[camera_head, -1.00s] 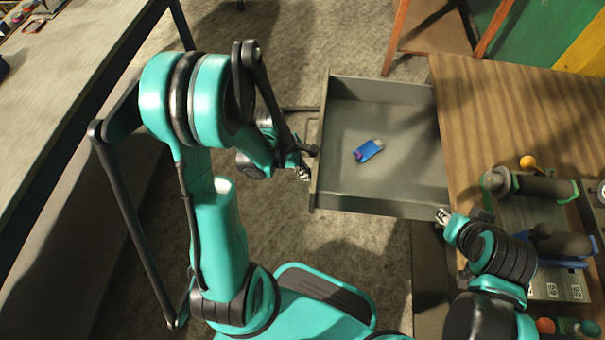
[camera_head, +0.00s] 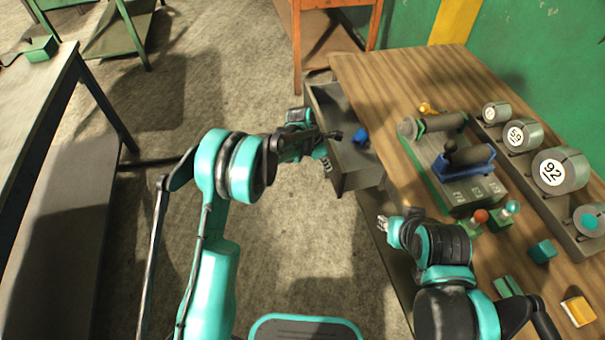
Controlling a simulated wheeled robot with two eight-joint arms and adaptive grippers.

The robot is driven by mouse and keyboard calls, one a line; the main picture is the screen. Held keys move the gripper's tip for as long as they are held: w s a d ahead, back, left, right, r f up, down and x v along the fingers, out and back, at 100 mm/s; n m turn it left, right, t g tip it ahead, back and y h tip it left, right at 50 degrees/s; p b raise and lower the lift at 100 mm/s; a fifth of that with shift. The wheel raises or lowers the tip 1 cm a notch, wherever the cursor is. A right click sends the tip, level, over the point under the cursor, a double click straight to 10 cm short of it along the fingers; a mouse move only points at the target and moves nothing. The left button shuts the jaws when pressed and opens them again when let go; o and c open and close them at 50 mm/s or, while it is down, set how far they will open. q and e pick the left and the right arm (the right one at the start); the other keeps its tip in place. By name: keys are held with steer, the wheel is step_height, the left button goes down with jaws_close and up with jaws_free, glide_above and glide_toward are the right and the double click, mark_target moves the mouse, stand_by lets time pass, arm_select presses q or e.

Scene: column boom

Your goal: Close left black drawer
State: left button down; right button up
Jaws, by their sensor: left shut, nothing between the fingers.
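The black drawer (camera_head: 357,170) juts out from the left side of the wooden-topped table and is partly open. A small blue object (camera_head: 360,135) lies inside it. My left gripper (camera_head: 327,163) is shut and empty at the drawer's front panel, seemingly against it; exact contact is hard to tell. My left arm hides part of the front panel. My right gripper (camera_head: 383,224) is near the table's left edge, in front of the drawer's near side. Its fingers are small in view and their opening is unclear.
The wooden tabletop (camera_head: 375,78) holds a blue fixture (camera_head: 463,168), numbered cylinders (camera_head: 561,170) in a grey rack, and small coloured blocks. A grey workbench (camera_head: 35,110) stands at the left. Open floor (camera_head: 235,75) lies between the bench and the drawer.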

arm_select(q)
steer(key=w+d, duration=0.1)
steer(key=d, duration=0.3)
steer(key=w+d, duration=0.2)
steer(key=d, duration=0.3)
steer(key=w+d, duration=0.1)
steer(key=d, duration=0.3)
steer(key=shift+w+d+p, duration=0.15)
steer(key=shift+w+p, duration=0.05)
steer(key=shift+p, duration=0.15)
steer(key=shift+d, duration=0.25)
